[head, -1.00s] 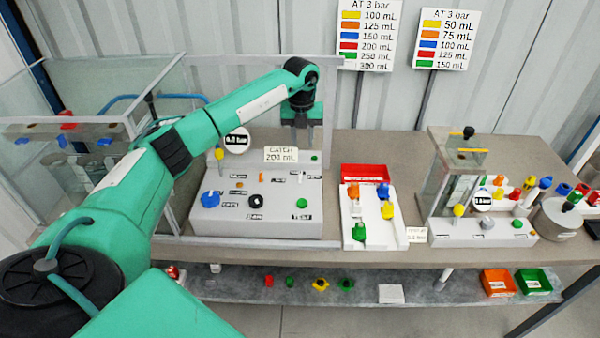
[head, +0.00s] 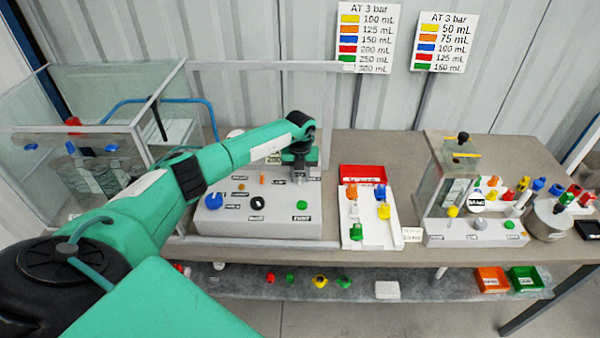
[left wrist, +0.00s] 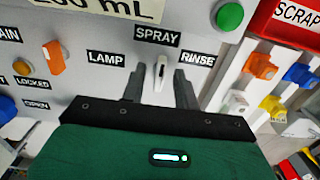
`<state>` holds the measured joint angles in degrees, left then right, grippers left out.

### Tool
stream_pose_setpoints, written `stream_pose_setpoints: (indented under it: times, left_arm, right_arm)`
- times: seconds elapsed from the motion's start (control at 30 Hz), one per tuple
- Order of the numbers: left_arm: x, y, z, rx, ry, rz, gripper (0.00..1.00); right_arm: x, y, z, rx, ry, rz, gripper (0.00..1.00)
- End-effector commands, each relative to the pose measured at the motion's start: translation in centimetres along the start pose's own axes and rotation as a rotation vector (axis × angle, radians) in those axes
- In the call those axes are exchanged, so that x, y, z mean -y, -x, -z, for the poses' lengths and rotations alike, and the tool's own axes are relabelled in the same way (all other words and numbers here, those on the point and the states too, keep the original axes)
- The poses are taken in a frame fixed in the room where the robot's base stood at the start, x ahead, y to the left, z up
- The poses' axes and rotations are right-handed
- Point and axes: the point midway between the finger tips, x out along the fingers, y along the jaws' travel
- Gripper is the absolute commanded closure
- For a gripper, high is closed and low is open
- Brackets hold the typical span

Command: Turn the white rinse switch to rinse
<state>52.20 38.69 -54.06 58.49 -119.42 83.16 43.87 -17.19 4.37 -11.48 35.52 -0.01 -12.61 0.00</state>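The white rinse switch (left wrist: 160,72) is a small lever on the grey panel (head: 275,225). In the left wrist view it points up toward the SPRAY label (left wrist: 157,36), with the RINSE label (left wrist: 197,59) to its right and LAMP to its left. My left gripper (left wrist: 159,82) is open, with one finger on each side of the switch and a visible gap to each. In the head view my left gripper (head: 300,174) is low over the back right of the panel and hides the switch. My right gripper is not in view.
An orange switch (left wrist: 54,57) is left of the gripper on the panel, and a green button (left wrist: 230,17) is up to the right. A blue knob (head: 213,201) and a black knob (head: 258,203) are nearer the front. A white rack (head: 370,230) of colored parts stands right of the panel.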

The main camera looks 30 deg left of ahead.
Motion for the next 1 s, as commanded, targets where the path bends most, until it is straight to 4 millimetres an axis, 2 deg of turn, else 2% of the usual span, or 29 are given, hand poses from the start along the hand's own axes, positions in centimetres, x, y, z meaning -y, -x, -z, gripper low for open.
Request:
stream_pose_setpoints:
  times: [0.23, 0.27, 0.4, 0.77, 1.0]
  left_arm:
    - [0.0, -0.1, 0.0, 0.000, 0.000, 0.000, 0.69]
    - [0.0, -0.1, 0.0, 0.000, 0.000, 0.000, 0.73]
    - [0.0, -0.1, 0.0, 0.000, 0.000, 0.000, 1.00]
    - [0.0, -0.2, -0.1, 0.001, -0.028, 0.000, 1.00]
    - [-0.1, -0.4, -0.1, 0.002, -0.147, 0.000, 1.00]
  right_arm:
    - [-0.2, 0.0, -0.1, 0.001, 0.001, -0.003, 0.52]
    - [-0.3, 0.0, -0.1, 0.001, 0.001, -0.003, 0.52]
    - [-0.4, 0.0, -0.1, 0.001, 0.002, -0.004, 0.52]
    - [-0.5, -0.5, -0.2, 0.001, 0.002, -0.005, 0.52]
    - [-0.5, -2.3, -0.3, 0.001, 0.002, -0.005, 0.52]
